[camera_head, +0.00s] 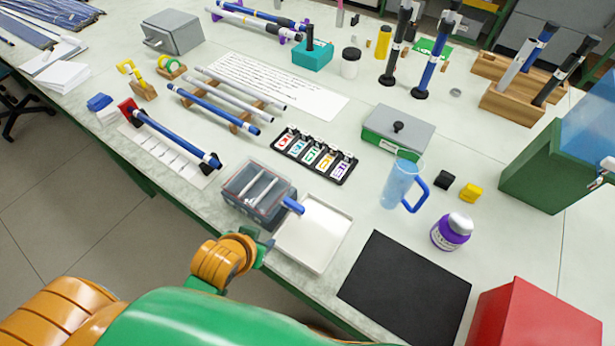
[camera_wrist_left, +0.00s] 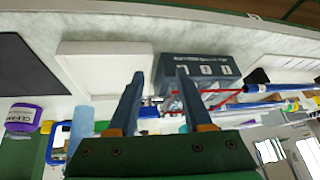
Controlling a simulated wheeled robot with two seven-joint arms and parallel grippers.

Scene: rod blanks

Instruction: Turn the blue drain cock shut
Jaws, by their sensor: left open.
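The blue drain cock (camera_head: 292,204) shows in the head view as a short blue handle. It sticks out from the right side of a clear-walled grey tank (camera_head: 246,207), over the edge of a white tray (camera_head: 343,223). My left gripper (camera_head: 264,243) is in front of the tank, on the near side, apart from the handle. In the left wrist view the gripper (camera_wrist_left: 160,88) has its two fingers spread and empty. The tank (camera_wrist_left: 230,65) is beyond the right finger and the tray (camera_wrist_left: 105,68) beyond the left. I cannot make out the cock clearly there. My right gripper is not in view.
A black mat (camera_head: 405,285) and a red box (camera_head: 535,318) lie to the right. A purple-labelled bottle (camera_head: 452,230) and a blue jug (camera_head: 399,184) stand behind the mat. A rack of coloured labels (camera_head: 314,156) is behind the tank. The table's front edge runs close by.

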